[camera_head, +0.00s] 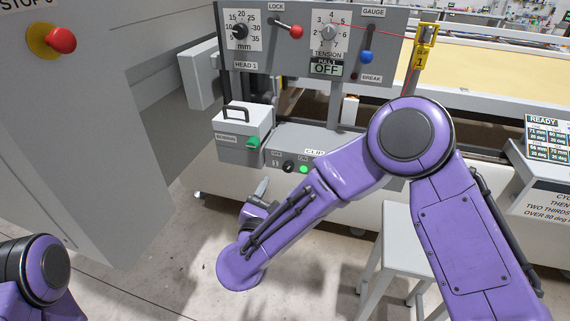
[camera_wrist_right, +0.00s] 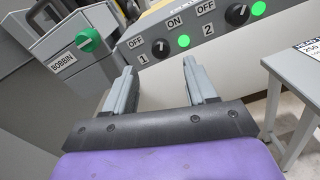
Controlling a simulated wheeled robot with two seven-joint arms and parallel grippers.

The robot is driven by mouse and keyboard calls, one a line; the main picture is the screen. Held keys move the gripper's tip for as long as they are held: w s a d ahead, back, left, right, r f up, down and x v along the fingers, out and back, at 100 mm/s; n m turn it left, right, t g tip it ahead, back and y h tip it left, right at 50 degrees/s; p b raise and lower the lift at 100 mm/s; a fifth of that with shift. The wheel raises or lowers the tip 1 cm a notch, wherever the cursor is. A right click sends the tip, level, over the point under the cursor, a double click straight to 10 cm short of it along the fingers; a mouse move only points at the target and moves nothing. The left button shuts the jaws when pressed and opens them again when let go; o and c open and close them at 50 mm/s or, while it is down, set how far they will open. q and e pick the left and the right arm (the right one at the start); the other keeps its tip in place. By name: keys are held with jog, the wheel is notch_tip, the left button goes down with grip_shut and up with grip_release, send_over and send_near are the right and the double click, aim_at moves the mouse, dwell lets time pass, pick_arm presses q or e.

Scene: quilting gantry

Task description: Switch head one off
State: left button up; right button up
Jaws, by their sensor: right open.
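The head one switch is a black rotary knob (camera_wrist_right: 160,48) marked 1 on a grey panel, with OFF and ON labels above it. A lit green lamp (camera_wrist_right: 183,41) sits just right of it. The knob also shows in the head view (camera_head: 288,167), with its lamp (camera_head: 303,169). My right gripper (camera_wrist_right: 160,76) is open and empty, its two fingers pointing toward the panel, apart from the knob. In the head view my right gripper (camera_head: 262,188) is left of and below the knob. My right forearm hides the panel's right part. My left gripper is out of view.
A second knob (camera_wrist_right: 237,13), marked 2, has its own green lamp (camera_wrist_right: 258,8). The bobbin box (camera_head: 243,130) with a green knob (camera_head: 253,142) stands left of the panel. The HEAD 1 gauge board (camera_head: 262,77) is above. A stool (camera_head: 400,236) stands below right.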

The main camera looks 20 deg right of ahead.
aim_at(287, 168)
jog(key=p+x, duration=0.2)
jog(key=x, duration=0.5)
jog(key=shift+s+r, duration=0.1)
jog(key=shift+w+d, duration=0.2)
jog(key=shift+w, duration=0.1)
